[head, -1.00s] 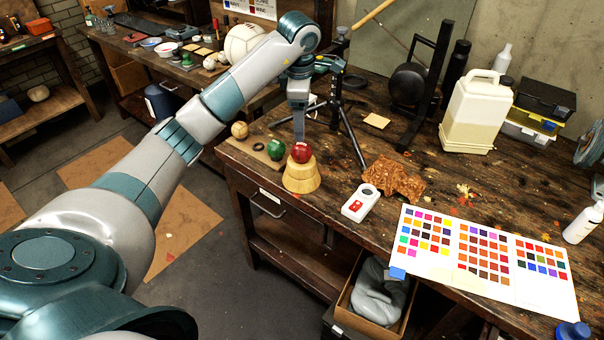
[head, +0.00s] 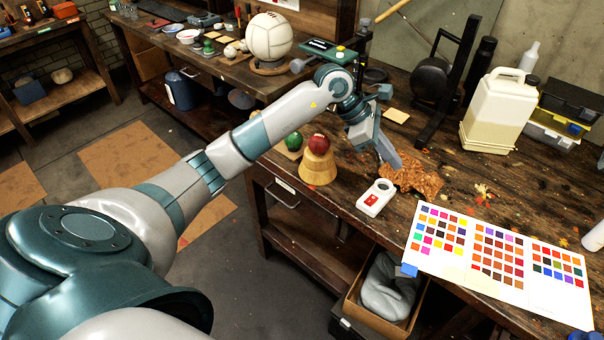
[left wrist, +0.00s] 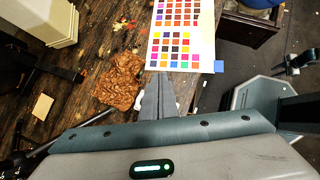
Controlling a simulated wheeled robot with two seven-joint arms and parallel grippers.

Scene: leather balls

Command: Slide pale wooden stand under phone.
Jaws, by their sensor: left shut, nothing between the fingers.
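The pale wooden stand (head: 318,172) is a tapered round block near the bench's front edge, with a dark red ball (head: 319,142) on top. A white handheld device (head: 376,199) with a red panel lies flat to its right; I cannot tell whether it is the phone. My left gripper (head: 394,161) is shut and empty, right of the stand, its fingers over or beside a crumpled brown leather piece (head: 412,178). The stand does not show there. My right gripper is out of view.
A green ball (head: 292,141) is just left of the stand. A colour chart (head: 505,296) overhangs the front edge at right. A white jug (head: 493,115) and a black upright frame (head: 447,85) stand behind. My arm crosses the bench's left side.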

